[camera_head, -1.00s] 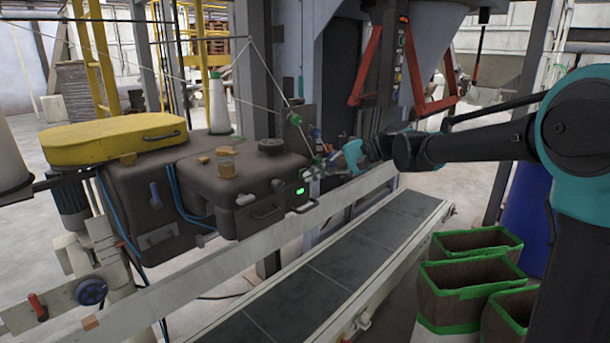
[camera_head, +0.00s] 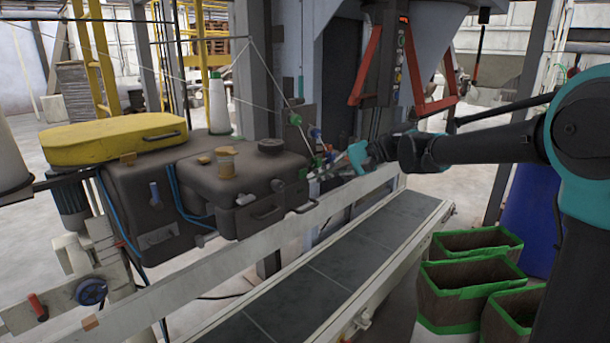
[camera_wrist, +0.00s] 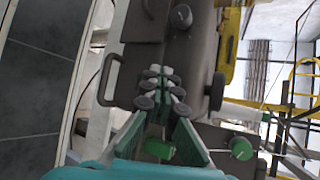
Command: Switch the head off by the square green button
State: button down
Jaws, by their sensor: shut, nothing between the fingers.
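The head is a brown-grey box (camera_head: 235,190) with a black cap and a handle on its front, left of my gripper in the head view. In the wrist view its dark casing (camera_wrist: 145,30) fills the area beyond my fingertips. My gripper (camera_head: 313,176) is shut and empty, its tips close to the head's right end. The wrist view shows the fingers (camera_wrist: 160,90) together in front of the casing; I cannot tell whether they touch. No lit green square shows in either current view; I cannot tell whether it is hidden or dark.
A yellow cover (camera_head: 115,142) lies left of the head. A white rail (camera_head: 240,248) and a dark conveyor (camera_head: 340,262) run below. Green-rimmed bags (camera_head: 465,275) stand at right.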

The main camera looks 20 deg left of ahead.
jog(key=shift+d, duration=0.1)
jog(key=shift+s+d, duration=0.4)
jog(key=shift+d, duration=0.5)
jog(key=shift+s+d, duration=0.35)
jog(key=shift+d, duration=0.55)
jog(key=shift+s+d, duration=0.4)
jog(key=shift+d, duration=0.5)
